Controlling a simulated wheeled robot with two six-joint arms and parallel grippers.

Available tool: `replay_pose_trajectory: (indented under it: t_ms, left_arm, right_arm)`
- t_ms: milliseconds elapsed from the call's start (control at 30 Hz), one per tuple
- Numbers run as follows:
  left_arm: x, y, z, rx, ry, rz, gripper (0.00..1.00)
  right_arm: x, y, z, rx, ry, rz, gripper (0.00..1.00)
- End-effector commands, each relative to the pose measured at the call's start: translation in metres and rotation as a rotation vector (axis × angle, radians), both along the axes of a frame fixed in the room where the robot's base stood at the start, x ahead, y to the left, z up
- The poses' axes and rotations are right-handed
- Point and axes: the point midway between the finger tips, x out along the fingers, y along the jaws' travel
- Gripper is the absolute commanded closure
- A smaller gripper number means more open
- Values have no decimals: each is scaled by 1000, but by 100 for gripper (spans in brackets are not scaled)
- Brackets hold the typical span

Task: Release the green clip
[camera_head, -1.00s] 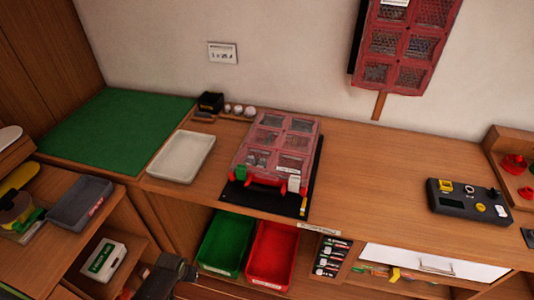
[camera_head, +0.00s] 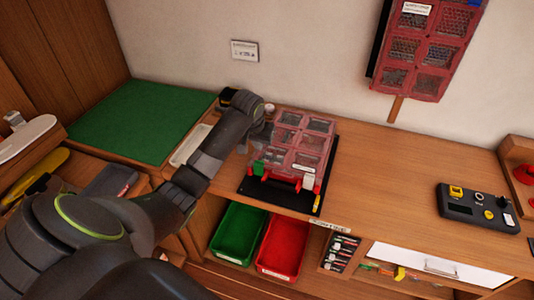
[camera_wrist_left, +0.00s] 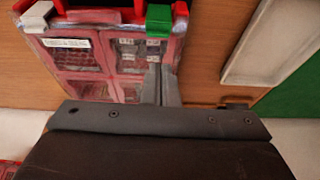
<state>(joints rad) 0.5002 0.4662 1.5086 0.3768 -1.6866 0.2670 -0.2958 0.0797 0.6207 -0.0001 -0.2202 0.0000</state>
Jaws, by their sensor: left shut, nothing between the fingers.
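A clear box with a red frame and several compartments (camera_head: 313,145) lies on a black mat (camera_head: 262,193). The green clip (camera_head: 257,168) sits on the box's front edge, at the left. In the left wrist view the green clip (camera_wrist_left: 159,20) is at the top, right of a red bar. My left gripper (camera_wrist_left: 161,72) is shut and empty, over the box and apart from the clip. In the head view this gripper (camera_head: 264,131) is above the box's left side, partly hidden by my arm. My right gripper is not in view.
A white clip (camera_head: 308,181) is on the same front edge, right of the green one. A white tray (camera_head: 187,150) is partly behind my arm. Green (camera_head: 238,232) and red (camera_head: 283,245) bins sit below the counter. A black control box (camera_head: 470,205) stands to the right.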

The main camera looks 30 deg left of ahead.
Motion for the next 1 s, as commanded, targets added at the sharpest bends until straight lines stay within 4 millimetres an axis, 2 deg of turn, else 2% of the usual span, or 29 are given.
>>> replay_pose_trajectory:
  t_ms: [33,200,567,767,1000]
  left_arm:
    - [7,2,13,-1,-4,7,100]
    - [18,5,33,-11,-8,20,100]
    - [19,5,36,-12,-8,23,100]
    - [22,5,27,-14,-5,22,100]
    - [33,8,-5,-15,-3,23,100]
  right_arm:
    - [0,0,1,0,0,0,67]
    - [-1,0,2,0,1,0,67]
    - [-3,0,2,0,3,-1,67]
    - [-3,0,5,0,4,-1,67]
    - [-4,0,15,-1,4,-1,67]
